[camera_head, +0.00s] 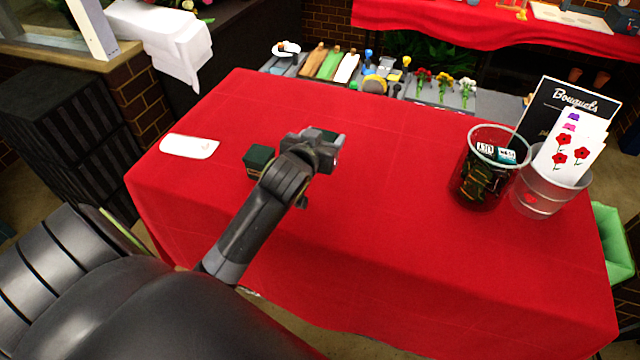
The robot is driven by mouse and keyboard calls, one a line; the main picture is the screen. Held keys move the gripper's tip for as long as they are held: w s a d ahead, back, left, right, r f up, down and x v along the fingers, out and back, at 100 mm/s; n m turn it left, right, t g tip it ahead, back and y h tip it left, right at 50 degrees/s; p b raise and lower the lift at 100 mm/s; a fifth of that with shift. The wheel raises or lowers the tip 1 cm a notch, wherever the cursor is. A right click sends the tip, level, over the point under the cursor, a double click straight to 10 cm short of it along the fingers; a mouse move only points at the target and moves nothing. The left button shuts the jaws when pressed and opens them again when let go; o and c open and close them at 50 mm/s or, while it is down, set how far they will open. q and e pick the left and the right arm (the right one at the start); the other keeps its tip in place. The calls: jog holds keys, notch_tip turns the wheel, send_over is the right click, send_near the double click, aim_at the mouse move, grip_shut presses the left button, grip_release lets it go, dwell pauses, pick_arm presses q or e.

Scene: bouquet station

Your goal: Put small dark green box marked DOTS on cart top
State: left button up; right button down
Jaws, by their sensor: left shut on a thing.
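My left gripper (322,148) is above the middle of the red-covered table. It is shut on a small dark thing, mostly hidden by the gripper itself; I cannot read any marking on it. A dark green box (259,160) sits on the table just left of my left wrist, partly covered by my arm. Its marking is not readable from here, so I cannot tell whether it is the one marked DOTS. I cannot surely pick out the cart top. My right gripper is not in view.
On the red table (420,260), a clear bin (482,190) holds dark packets, beside a bucket (543,195) with flower cards and a black Bouquets sign (562,108). A white card (189,146) lies at left. Grey trays (440,92) with flowers stand behind. The front middle is clear.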

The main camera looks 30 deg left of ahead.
pick_arm(q)
jog(key=f, duration=0.5)
jog(key=shift+a+f, duration=0.2)
jog(key=shift+a, duration=0.05)
jog(key=shift+f, duration=0.3)
jog(key=shift+w+f+p, duration=0.1)
jog(key=shift+f+p, duration=0.3)
jog(key=shift+f, duration=1.55)
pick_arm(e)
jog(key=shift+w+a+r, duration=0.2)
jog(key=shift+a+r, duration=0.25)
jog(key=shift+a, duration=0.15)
pick_arm(q)
jog(key=shift+f, duration=0.1)
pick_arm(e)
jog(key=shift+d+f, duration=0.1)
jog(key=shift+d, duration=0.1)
pick_arm(q)
jog(key=o, duration=1.1)
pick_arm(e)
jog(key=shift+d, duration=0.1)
